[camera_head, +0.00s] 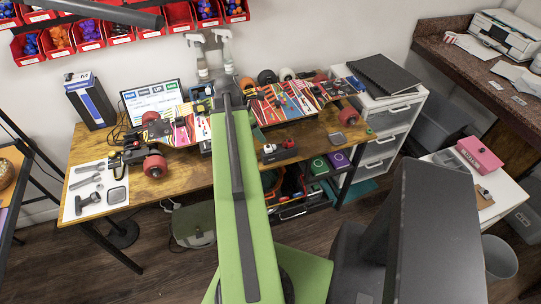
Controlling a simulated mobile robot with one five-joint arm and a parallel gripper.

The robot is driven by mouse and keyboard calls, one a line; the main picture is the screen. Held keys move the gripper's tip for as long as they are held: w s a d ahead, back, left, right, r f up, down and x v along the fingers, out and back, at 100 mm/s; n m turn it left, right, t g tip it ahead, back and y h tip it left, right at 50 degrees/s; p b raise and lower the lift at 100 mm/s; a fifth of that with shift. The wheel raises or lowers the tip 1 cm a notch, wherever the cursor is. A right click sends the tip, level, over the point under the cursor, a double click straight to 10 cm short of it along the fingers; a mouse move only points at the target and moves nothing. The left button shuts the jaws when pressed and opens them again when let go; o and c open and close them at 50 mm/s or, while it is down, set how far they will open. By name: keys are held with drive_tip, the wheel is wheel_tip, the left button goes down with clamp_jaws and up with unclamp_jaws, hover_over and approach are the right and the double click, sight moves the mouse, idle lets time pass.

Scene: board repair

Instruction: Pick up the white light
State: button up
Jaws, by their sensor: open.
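A small black holder (279,153) sits near the front edge of the wooden workbench (185,172), just right of my green arm. Small red and pale pieces (290,143) stand on top of it. They are too small for me to tell which one is the white light. My arm reaches up the middle of the picture across the bench and covers part of it. I cannot make out my gripper's fingers. Nothing is visibly held.
A colourful skateboard with red wheels (155,166) lies along the bench. Tools rest on a white mat (88,205) at left. Spray bottles (226,50) stand behind. White drawers (383,130) are at right. Some floor (165,270) is free in front.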

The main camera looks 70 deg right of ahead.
drive_tip(key=b, duration=0.3)
hover_over(269, 146)
drive_tip(key=w+a, duration=0.2)
wheel_tip(269, 146, down, 5)
drive_tip(key=shift+w+r, duration=0.1)
drive_tip(key=shift+r, duration=0.1)
drive_tip(key=shift+d+f+b, duration=0.2)
drive_tip(key=shift+f+b, duration=0.15)
drive_tip(key=shift+s+r, duration=0.1)
drive_tip(key=shift+s, duration=0.1)
drive_tip(key=b+x, duration=0.4)
drive_tip(key=x, duration=0.1)
drive_tip(key=shift+d+b, duration=0.2)
drive_tip(key=shift+b, duration=0.15)
clamp_jaws()
